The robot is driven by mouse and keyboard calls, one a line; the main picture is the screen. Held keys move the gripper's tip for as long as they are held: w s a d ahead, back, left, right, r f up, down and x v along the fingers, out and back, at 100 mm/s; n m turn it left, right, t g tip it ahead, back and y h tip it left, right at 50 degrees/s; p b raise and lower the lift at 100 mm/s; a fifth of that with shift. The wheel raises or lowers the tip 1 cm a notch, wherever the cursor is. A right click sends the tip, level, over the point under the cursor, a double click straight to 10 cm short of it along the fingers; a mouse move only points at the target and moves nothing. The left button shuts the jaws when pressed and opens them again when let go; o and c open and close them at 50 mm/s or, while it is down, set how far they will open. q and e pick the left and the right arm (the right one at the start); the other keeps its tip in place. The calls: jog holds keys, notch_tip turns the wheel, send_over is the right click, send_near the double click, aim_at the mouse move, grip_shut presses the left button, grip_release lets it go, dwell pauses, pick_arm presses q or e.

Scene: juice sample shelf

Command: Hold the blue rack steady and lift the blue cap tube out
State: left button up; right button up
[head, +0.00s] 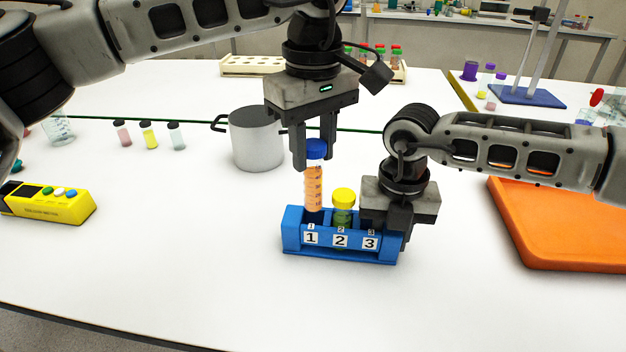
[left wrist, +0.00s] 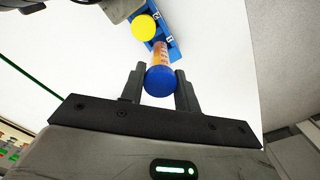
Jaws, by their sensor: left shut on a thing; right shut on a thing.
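The blue rack (head: 340,255) stands on the white table, with labels 1, 2 and 3 on its front. The blue cap tube (head: 313,188), with orange contents, stands upright at position 1, its body showing well above the rack. My left gripper (head: 315,158) is shut on its blue cap from above; the cap also shows between the fingers in the left wrist view (left wrist: 161,82). A yellow cap tube (head: 343,197) with green contents sits at position 2. My right gripper (head: 400,238) is shut on the rack's right end. Its fingertips are partly hidden. Whether the blue cap tube's bottom is clear of its slot is hidden.
A grey pot (head: 256,138) stands behind and left of the rack. An orange tray (head: 570,225) lies at the right. A yellow device (head: 52,203) and several small vials (head: 148,135) are at the left. The table's front is clear.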

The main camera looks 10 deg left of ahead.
pick_arm(q)
notch_tip(320, 180, up, 10)
jog(key=shift+f, duration=0.1)
pick_arm(e)
jog(key=o, duration=1.2)
jog(key=shift+c, duration=0.2)
